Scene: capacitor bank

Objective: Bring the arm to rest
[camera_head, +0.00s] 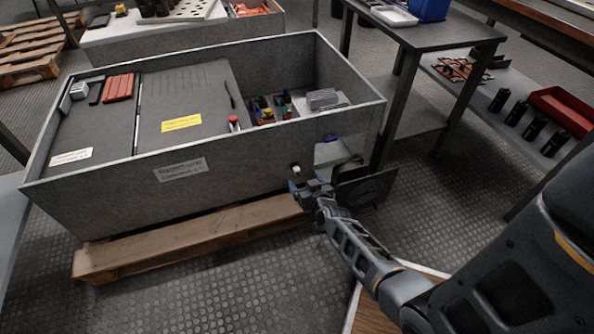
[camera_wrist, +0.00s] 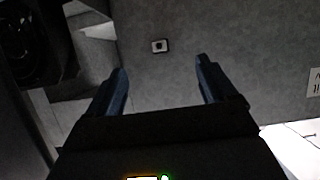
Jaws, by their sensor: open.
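My gripper (camera_head: 300,186) is at the front wall of the grey cabinet (camera_head: 110,196), near its right end. In the wrist view, my gripper (camera_wrist: 160,82) shows two dark blue fingers spread apart with nothing between them. Beyond the fingers is the cabinet's grey wall (camera_wrist: 220,40). My arm reaches in from the lower right. I cannot tell whether the fingertips touch the wall.
An open hatch (camera_head: 364,187) with a dark round grille hangs right of my gripper. The cabinet stands on a wooden pallet (camera_head: 190,240). A dark table (camera_head: 440,36) stands behind right. A shelf with black cylinders (camera_head: 517,112) and a red bin (camera_head: 562,108) is at far right.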

